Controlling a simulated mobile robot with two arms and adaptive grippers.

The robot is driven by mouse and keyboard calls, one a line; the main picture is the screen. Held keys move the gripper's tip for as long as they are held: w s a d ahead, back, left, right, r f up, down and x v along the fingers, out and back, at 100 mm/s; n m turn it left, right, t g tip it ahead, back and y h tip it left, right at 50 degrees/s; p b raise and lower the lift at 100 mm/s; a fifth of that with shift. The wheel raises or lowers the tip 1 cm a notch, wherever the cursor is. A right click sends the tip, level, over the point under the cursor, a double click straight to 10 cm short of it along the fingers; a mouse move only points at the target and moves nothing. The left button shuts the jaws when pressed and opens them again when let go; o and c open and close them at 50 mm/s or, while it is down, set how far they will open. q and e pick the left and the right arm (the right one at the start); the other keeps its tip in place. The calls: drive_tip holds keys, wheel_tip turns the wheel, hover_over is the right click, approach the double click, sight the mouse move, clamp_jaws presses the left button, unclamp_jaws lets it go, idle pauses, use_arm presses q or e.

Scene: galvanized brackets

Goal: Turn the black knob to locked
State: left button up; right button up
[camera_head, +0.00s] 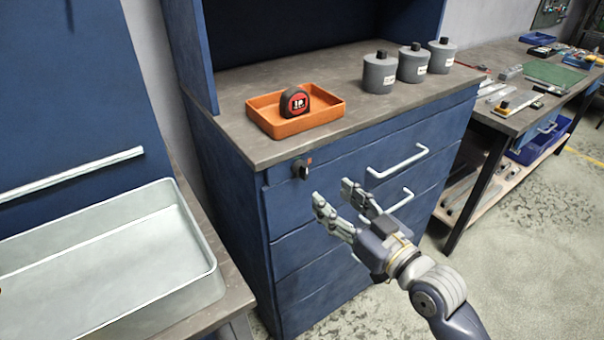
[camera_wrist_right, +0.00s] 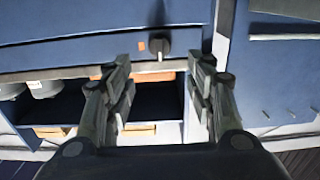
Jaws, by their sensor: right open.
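The black knob (camera_head: 301,169) sits on the front of the blue cabinet's top drawer, near its left end, with a small orange mark beside it. The knob also shows in the right wrist view (camera_wrist_right: 159,45), beyond and between the fingers. My right gripper (camera_head: 335,200) is open and empty, in front of the drawers, below and to the right of the knob and apart from it. Its two fingers also show in the right wrist view (camera_wrist_right: 160,68). My left gripper is not in view.
An orange tray (camera_head: 325,121) with a tape measure (camera_head: 294,102) sits on the cabinet top, near several grey canisters (camera_head: 380,75). Drawer handles (camera_head: 398,161) stick out right of the knob. A pale metal tray (camera_head: 120,250) stands at left. A cluttered workbench (camera_head: 520,118) stands at right.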

sight(307, 174)
drive_tip(key=p+x, duration=0.1)
drive_tip(key=x, duration=0.8)
drive_tip(key=shift+w+a, duration=0.2)
drive_tip(key=shift+w, duration=0.1)
drive_tip(key=shift+c, duration=0.2)
drive_tip(key=c, duration=1)
